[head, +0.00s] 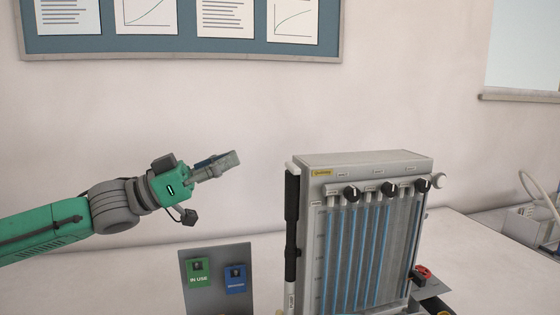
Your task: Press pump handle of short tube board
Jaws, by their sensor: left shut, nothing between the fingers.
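One grey manometer board (376,163) stands upright on the table right of centre, with several blue-filled vertical tubes and black knobs near its top. I cannot tell whether it is the short tube board. A black vertical grip on a white rod (292,212) runs along its left side; it may be the pump handle. My left gripper (232,159) is shut and empty, in the air to the upper left of the board, apart from it and from the rod. The board's lower end is cut off by the picture's bottom edge. My right gripper is not in view.
A small grey stand (216,255) with a green "IN USE" tag (199,272) and a blue tag (235,279) stands left of the board. A red knob (424,274) sits low at its right. A pale box (525,226) with a cable stands far right.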

